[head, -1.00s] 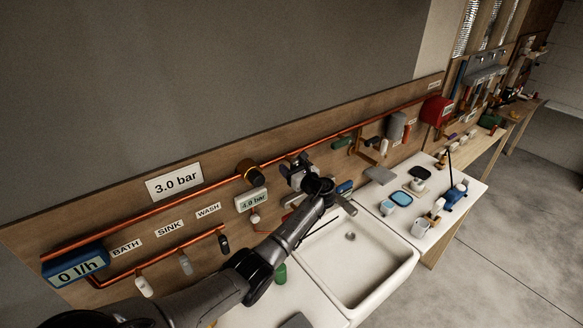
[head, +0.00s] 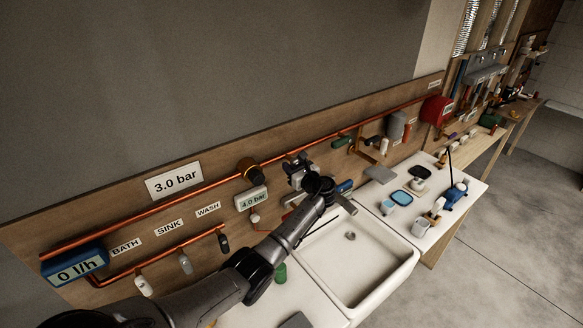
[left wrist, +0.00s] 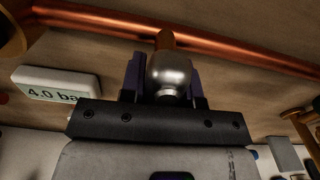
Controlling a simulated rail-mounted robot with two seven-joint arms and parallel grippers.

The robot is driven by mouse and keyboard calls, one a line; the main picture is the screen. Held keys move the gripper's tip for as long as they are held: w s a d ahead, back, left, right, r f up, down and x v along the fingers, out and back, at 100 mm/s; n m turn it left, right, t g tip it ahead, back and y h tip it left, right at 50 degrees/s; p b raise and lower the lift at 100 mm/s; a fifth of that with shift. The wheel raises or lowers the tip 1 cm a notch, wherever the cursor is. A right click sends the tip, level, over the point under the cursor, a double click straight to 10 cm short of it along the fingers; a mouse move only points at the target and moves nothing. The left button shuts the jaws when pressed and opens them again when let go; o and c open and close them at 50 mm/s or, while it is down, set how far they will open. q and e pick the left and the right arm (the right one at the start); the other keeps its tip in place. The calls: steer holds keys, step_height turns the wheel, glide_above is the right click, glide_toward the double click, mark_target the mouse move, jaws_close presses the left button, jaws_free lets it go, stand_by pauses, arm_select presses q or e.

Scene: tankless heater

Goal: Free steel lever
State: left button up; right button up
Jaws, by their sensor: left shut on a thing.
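My left gripper (head: 297,170) is at the wooden board, just below the long copper pipe. In the left wrist view, its two purple-grey fingers (left wrist: 168,88) stand on both sides of a rounded, shiny steel piece, which I take as the steel lever (left wrist: 169,72). The gripper is shut on it. An orange-copper stub (left wrist: 165,40) joins the steel piece to the pipe behind. In the head view, the gripper and wrist hide most of the lever. My right gripper is in neither view.
The copper pipe (head: 217,183) runs along the board. A "4.0 bar" display (head: 251,199) and a black-and-brass round fitting (head: 248,169) are left of the gripper. A white sink (head: 368,277) is below. Cups and small parts crowd the counter (head: 449,213) at right.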

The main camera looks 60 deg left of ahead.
arm_select(q)
steer(key=n+b, duration=0.2)
steer(key=w+n+b, duration=0.1)
steer(key=n+b, duration=0.1)
steer(key=n, duration=0.1)
steer(key=shift+f, duration=0.1)
steer(key=n+b, duration=0.3)
steer(key=shift+w+r+n+b, duration=0.3)
steer(key=shift+w+a+r+n+b, duration=0.15)
steer(key=shift+r+n+b, duration=0.1)
steer(key=shift+n+b, duration=0.65)
steer(key=shift+r, duration=0.1)
steer(key=o, duration=0.9)
